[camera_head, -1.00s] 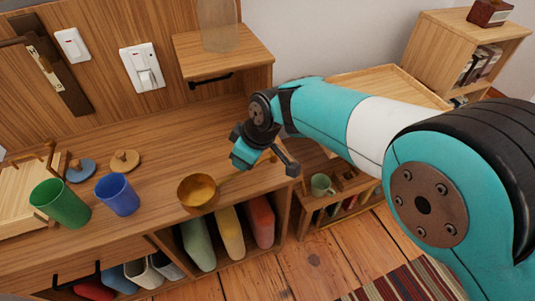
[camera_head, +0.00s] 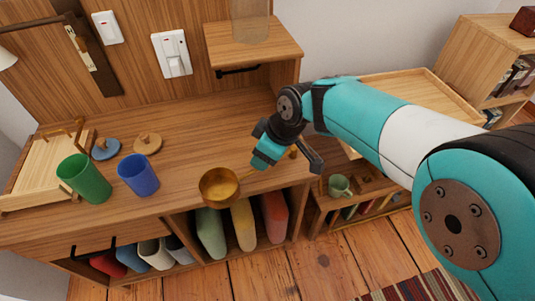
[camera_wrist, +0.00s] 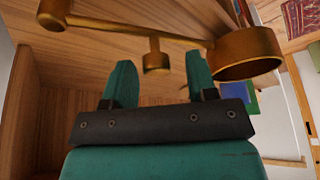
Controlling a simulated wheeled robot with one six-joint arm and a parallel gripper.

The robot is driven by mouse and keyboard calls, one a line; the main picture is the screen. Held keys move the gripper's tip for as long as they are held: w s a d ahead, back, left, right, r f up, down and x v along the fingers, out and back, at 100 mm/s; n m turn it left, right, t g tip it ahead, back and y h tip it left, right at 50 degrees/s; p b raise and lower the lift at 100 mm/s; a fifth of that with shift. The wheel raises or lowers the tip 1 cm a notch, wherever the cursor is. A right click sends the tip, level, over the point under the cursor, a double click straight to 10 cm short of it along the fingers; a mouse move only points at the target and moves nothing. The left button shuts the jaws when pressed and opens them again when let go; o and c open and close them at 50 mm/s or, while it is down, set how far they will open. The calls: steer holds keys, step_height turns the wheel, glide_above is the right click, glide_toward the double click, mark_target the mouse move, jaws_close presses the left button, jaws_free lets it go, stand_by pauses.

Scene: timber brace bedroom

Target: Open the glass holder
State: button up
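The glass holder appears to be the brass fitting with a round cup (camera_head: 219,187) at the front edge of the wooden counter. In the wrist view its cup (camera_wrist: 246,55) is at the right, joined to a long bar (camera_wrist: 120,27) with a short knobbed stub (camera_wrist: 156,62) and a rounded end at the left. My gripper (camera_head: 267,157) is just right of the cup in the head view, partly hiding the bar. In the wrist view my gripper (camera_wrist: 160,75) is open, its teal fingers apart on either side of the stub. I cannot tell whether they touch it.
A green cup (camera_head: 84,178) and a blue cup (camera_head: 138,174) stand left on the counter (camera_head: 190,130). A clear glass (camera_head: 240,20) stands on the small shelf (camera_head: 253,45) above. Cubbies below hold coloured items. A lower shelf with a mug (camera_head: 340,185) is at the right.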

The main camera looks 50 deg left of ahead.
steer(key=shift+w+r, duration=0.1)
steer(key=shift+r, duration=0.25)
steer(key=v, duration=1.6)
steer(key=shift+d+r+p, duration=0.25)
steer(key=shift+r+p, duration=0.1)
steer(key=shift+p, duration=0.1)
